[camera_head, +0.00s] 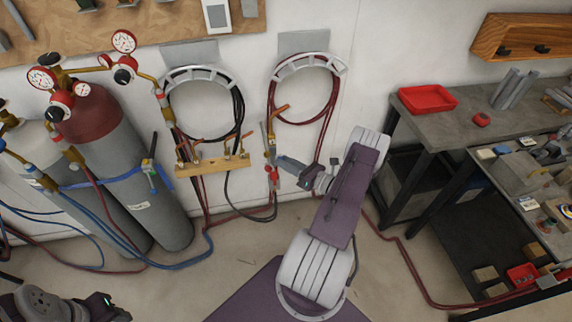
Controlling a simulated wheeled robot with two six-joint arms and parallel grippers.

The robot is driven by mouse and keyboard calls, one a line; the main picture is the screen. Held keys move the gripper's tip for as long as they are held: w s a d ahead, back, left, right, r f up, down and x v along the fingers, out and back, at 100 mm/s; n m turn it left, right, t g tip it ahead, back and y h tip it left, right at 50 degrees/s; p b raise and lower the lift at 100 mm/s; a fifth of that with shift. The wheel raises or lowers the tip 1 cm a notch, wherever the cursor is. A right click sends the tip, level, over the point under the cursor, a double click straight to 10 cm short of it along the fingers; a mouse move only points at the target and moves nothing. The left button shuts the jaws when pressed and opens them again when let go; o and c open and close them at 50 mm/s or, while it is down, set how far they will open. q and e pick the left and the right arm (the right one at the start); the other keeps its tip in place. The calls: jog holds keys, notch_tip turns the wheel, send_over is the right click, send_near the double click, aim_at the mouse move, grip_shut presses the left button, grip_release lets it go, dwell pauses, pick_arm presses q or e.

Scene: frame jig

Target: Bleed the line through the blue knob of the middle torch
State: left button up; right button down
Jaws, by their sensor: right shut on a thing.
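A torch (268,146) hangs upright against the wall, just right of the wooden rack, with a brass body and a red knob (272,173) low on it. My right gripper (279,161) reaches it from the right and is shut at the torch's valve part. The blue knob is hidden at the jaws, so I cannot make out its exact grip. Copper-tipped torch pieces also stand at the wooden rack (212,166). My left gripper (118,312) is low at the left edge, away from the torches; its jaws are too unclear to read.
Gas cylinders (125,150) with gauges stand at the left. Coiled hoses (170,105) hang on the wall, and hoses run over the floor. Workbenches (470,120) with a red tray (428,99) stand at the right. The floor (235,258) before the rack is partly clear.

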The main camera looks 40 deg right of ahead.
jog(key=shift+f+m+b, duration=0.1)
jog(key=shift+m+b, duration=0.4)
jog(key=shift+m, duration=6.3)
jog(key=c, duration=1.2)
grip_release()
jog(key=shift+d, duration=0.1)
